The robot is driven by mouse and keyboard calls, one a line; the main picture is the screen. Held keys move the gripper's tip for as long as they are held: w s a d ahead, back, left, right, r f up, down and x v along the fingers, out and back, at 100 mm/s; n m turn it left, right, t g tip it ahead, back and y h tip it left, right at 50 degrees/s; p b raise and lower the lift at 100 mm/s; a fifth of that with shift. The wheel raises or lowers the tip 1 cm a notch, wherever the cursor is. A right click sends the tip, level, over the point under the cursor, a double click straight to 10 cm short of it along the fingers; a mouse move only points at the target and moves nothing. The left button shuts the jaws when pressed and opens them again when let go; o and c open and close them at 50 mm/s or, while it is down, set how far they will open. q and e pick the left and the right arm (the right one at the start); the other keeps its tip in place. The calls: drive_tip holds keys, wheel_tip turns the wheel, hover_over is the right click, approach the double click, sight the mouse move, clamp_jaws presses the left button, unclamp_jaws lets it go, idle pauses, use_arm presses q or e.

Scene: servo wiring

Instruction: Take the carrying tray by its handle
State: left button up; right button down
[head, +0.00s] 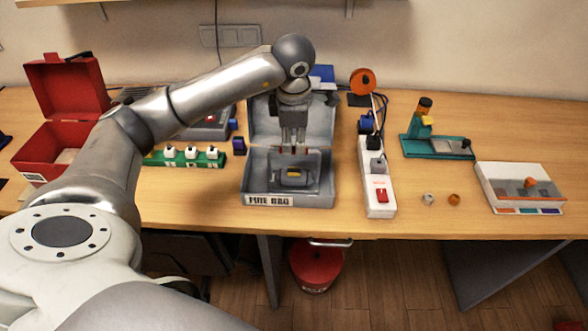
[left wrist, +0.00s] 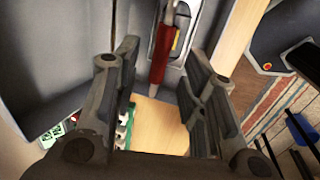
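A grey case (head: 262,185) stands open on the table in the middle of the head view. Inside it sits a grey carrying tray (head: 278,187) with a small yellow item on it. The tray's red handle (left wrist: 162,50) shows in the left wrist view; in the head view it is mostly hidden by the fingers. My left gripper (head: 294,148) points down over the case, at the handle. In the left wrist view its fingers (left wrist: 160,60) are spread, with the red handle between them and a gap on both sides. My right gripper is not in view.
A white power strip (head: 373,185) with plugs and cables stands close right of the case. A green strip with white servos (head: 190,156) and an open red toolbox (head: 35,160) are to the left. The case's raised lid (head: 265,125) is behind my gripper.

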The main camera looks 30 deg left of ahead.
sight(294, 150)
use_arm(q)
drive_tip(key=shift+w+a+f+p, duration=0.15)
drive_tip(key=shift+f+p, duration=0.1)
drive_tip(key=shift+f, duration=0.65)
drive_tip(key=shift+w+a+f+p, duration=0.1)
drive_tip(key=shift+f+p, duration=0.15)
drive_tip(key=shift+f, duration=0.6)
clamp_jaws()
drive_tip(key=shift+r, duration=0.15)
